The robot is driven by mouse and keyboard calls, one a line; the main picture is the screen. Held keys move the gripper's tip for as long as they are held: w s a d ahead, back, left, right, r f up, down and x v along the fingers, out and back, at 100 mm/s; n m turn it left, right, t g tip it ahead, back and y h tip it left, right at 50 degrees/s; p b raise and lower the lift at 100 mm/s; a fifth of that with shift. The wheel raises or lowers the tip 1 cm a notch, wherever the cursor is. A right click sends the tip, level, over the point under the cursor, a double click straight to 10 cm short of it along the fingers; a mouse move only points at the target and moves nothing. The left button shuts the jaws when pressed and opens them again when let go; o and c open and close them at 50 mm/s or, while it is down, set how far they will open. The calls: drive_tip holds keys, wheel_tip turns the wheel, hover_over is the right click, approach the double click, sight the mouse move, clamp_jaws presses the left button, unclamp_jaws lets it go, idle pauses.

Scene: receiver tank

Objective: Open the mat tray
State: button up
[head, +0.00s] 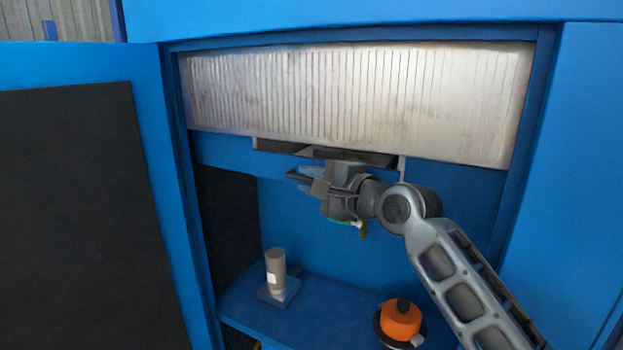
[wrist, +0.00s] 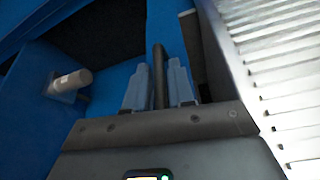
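The mat tray shows as a wide, pale ribbed panel (head: 350,95) across the top of the blue cabinet opening. It also fills the right of the wrist view (wrist: 275,65). A dark handle bar (head: 375,158) runs along under its lower edge, between two short brackets. My gripper (head: 304,175) is at this bar, just below the panel. In the wrist view my two fingers (wrist: 159,90) stand close on both sides of the dark bar (wrist: 158,60) and look shut on it. Finger contact is hard to see in the head view.
A grey cylinder (head: 275,267) on a small base stands on the blue shelf (head: 330,298) below; it shows in the wrist view too (wrist: 70,82). An orange round object (head: 401,321) is at the shelf's right. The blue door (head: 155,130) stands open at left.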

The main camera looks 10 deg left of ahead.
drive_tip(key=shift+c, duration=0.2)
clamp_jaws()
drive_tip(key=shift+a, duration=0.1)
